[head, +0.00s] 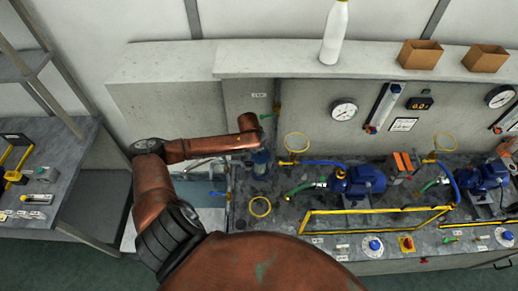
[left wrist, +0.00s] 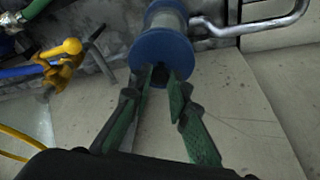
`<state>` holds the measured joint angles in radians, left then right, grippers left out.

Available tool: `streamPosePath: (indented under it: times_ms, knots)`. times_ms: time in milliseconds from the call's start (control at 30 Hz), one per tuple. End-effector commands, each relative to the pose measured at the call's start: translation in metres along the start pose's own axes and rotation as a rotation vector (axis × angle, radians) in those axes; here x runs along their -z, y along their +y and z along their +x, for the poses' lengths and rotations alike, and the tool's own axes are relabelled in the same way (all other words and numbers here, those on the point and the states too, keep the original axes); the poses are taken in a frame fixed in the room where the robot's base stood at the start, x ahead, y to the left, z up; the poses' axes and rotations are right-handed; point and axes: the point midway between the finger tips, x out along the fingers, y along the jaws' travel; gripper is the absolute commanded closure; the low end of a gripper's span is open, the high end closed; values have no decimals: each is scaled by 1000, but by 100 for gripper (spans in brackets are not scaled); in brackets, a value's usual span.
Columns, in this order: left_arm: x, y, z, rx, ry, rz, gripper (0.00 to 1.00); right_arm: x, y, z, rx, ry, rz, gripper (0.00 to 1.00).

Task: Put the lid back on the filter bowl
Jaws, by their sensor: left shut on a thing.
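In the left wrist view, the blue round lid (left wrist: 161,50) faces me at the near end of a grey cylindrical filter bowl (left wrist: 166,20). My left gripper (left wrist: 163,80) has its green fingers shut on a dark knob at the lid's middle. The lid appears lined up with the bowl, but I cannot tell whether it is fully seated. In the head view the filter bowl (head: 260,158) is a small bluish cylinder at the end of my left arm, partly hidden by the wrist. My right gripper is not in view.
A bent metal pipe (left wrist: 275,23) runs beside the bowl, and a yellow valve handle (left wrist: 66,52) is near it. A shelf (head: 40,185) stands at far left.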

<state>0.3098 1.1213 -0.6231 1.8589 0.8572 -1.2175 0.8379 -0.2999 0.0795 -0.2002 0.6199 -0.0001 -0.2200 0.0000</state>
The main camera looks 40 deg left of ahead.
Motion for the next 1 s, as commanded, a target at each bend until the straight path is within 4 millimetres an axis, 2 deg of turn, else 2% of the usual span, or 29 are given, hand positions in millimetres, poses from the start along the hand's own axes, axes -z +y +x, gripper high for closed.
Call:
streamPosePath:
  times_ms: [500,1000]
  knots:
    - [0,0,0,0,0,0,100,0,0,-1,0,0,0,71]
    - [0,0,0,0,0,0,100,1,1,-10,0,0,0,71]
